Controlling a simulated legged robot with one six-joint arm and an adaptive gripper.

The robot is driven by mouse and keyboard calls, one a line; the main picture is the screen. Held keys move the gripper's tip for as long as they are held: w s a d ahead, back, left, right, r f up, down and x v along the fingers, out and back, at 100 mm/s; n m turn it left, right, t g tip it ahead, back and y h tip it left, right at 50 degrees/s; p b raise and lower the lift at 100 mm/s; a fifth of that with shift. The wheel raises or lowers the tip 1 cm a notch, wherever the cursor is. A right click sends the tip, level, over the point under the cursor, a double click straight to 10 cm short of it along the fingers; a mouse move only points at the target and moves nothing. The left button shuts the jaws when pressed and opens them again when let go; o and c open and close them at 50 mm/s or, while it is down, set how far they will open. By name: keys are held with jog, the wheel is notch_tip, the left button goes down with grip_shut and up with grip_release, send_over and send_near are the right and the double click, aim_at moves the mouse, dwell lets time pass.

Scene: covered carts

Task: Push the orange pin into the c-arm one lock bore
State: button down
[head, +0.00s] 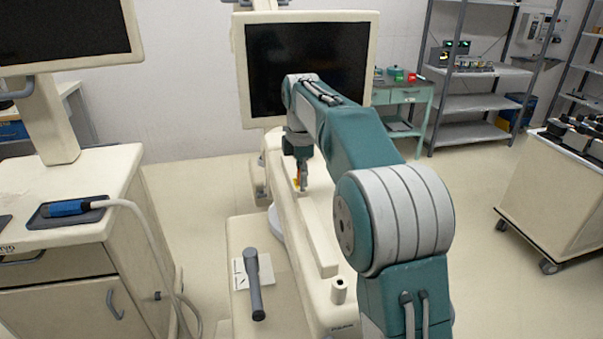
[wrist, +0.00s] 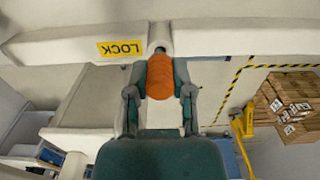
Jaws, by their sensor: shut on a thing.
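The orange pin (wrist: 160,77) is between the two fingers of my gripper (wrist: 160,92) in the wrist view. My gripper is shut on its grip. The pin's far end meets a dark round spot, the lock bore (wrist: 160,49), on the cream c-arm column; how deep it sits I cannot tell. A yellow LOCK label (wrist: 121,48) is on the c-arm (wrist: 60,45) left of the bore. In the head view my gripper (head: 302,184) points down at the c-arm (head: 318,240), with a little orange showing; the bore is hidden there.
A cart with a blue-handled probe (head: 68,208) and a hanging cable stands at left. A dark handle (head: 254,285) lies on the c-arm's lower deck. A monitor (head: 262,60) stands behind my arm. Another cart (head: 555,195) is at right. Floor between is clear.

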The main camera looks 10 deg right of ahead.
jog(key=shift+f, duration=0.85)
jog(key=shift+c, duration=2.1)
grip_release()
jog(key=shift+r, duration=0.1)
notch_tip(320, 180, up, 11)
jog(key=shift+w+r, duration=0.1)
jog(key=shift+r, duration=0.25)
